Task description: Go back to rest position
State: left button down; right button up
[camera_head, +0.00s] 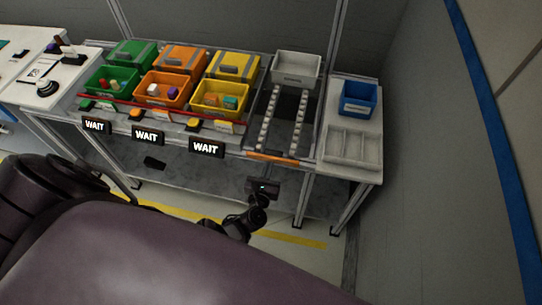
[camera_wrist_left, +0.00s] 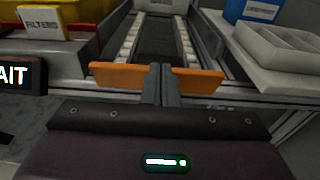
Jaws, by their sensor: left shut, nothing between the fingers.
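My left gripper (camera_head: 264,186) is in front of the workbench in the head view, below the orange bar at the front of the roller lane. In the left wrist view its two dark fingers (camera_wrist_left: 163,84) are pressed together with nothing between them. The orange bar (camera_wrist_left: 118,76) shows on both sides of the fingers. I cannot tell whether the fingers touch it. My right gripper is in neither view.
The bench holds green (camera_head: 110,80), orange (camera_head: 162,90) and yellow (camera_head: 220,98) bins with WAIT signs along the front. The roller lane (camera_head: 286,118) has a grey bin (camera_head: 297,68) at its back. A blue bin (camera_head: 358,98) and a divided white tray (camera_head: 352,147) stand right.

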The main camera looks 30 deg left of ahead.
pick_arm(q)
jog(key=shift+v, duration=1.05)
